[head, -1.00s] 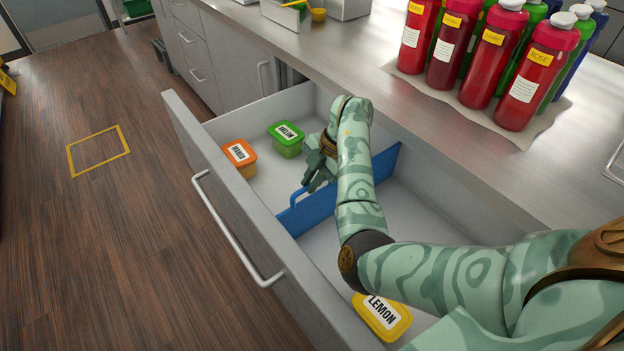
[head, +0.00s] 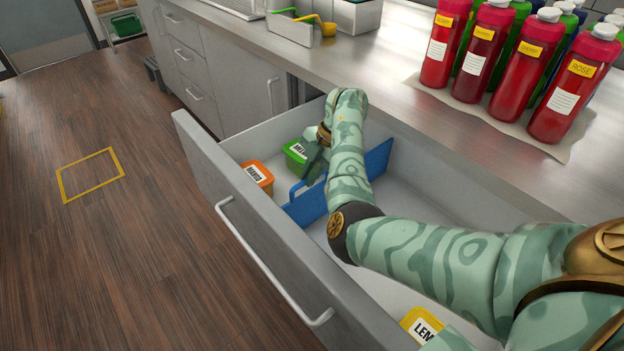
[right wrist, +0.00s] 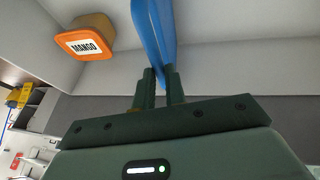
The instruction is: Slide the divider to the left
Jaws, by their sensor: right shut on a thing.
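The blue divider (head: 306,206) stands upright across the open drawer, close to the right side of the mango and melon tubs. My right gripper (head: 310,165) is inside the drawer, partly hidden behind my forearm. In the right wrist view its fingers (right wrist: 160,88) are shut on the divider (right wrist: 153,30). The orange mango tub (head: 258,178) and the green melon tub (head: 294,152) sit left of the divider; the melon tub is partly covered by the gripper. The mango tub (right wrist: 86,38) also shows in the right wrist view. My left gripper is not in view.
A yellow lemon tub (head: 420,322) lies right of the divider, partly hidden by my arm. The drawer front (head: 250,220) and its walls bound the space. Red bottles (head: 572,85) and others stand on the counter (head: 440,115).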

